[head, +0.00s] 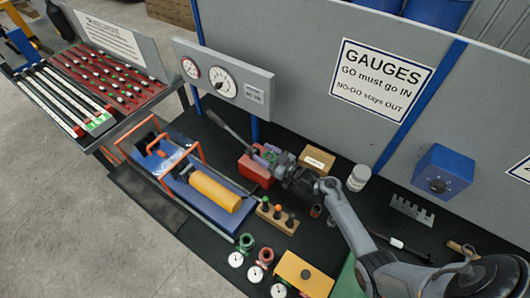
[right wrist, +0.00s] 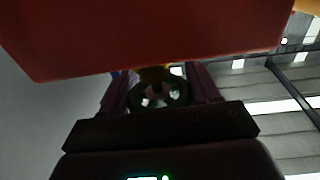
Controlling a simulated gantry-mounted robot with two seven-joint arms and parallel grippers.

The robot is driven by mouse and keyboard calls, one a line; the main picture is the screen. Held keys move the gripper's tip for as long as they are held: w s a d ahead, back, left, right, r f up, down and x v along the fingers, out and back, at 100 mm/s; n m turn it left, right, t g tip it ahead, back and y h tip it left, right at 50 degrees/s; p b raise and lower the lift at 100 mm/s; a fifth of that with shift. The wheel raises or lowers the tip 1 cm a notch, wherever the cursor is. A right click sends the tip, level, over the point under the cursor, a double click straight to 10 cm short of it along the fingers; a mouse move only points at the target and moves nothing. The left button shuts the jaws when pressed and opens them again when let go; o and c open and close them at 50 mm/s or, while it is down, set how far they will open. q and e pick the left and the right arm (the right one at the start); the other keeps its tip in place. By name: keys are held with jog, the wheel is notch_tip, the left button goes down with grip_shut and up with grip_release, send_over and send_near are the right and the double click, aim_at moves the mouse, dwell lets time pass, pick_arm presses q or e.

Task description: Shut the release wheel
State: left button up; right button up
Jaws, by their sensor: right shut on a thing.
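The red hand pump (head: 254,172) stands on the black bench mat, with a long lever (head: 228,128) rising to the left. My right gripper (head: 272,157) is at the pump's upper right side, reaching in from the right. In the right wrist view the release wheel (right wrist: 181,90), a dark round ring, sits between the two fingers of this gripper (right wrist: 159,88), which is shut on it. The pump's red body (right wrist: 150,35) fills the top of that view. My left gripper is out of view.
A gauge panel (head: 225,76) stands behind the pump. A blue press with a yellow cylinder (head: 215,190) is at its left. A wooden block with several plugs (head: 276,215) is in front. A cardboard box (head: 317,161) and white jar (head: 358,178) stand close to my right arm.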

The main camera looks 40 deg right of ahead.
jog(key=shift+r+m+h+p, duration=0.15)
jog(key=shift+m+h+p, duration=0.25)
jog(key=shift+m+h, duration=0.5)
jog(key=shift+d+t+h, duration=0.15)
jog(key=shift+t+h, duration=0.15)
jog(key=shift+h, duration=0.2)
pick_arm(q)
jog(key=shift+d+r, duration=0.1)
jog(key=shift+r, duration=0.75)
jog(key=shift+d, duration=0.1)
pick_arm(e)
jog(key=o, duration=1.1)
jog(key=shift+c, duration=0.2)
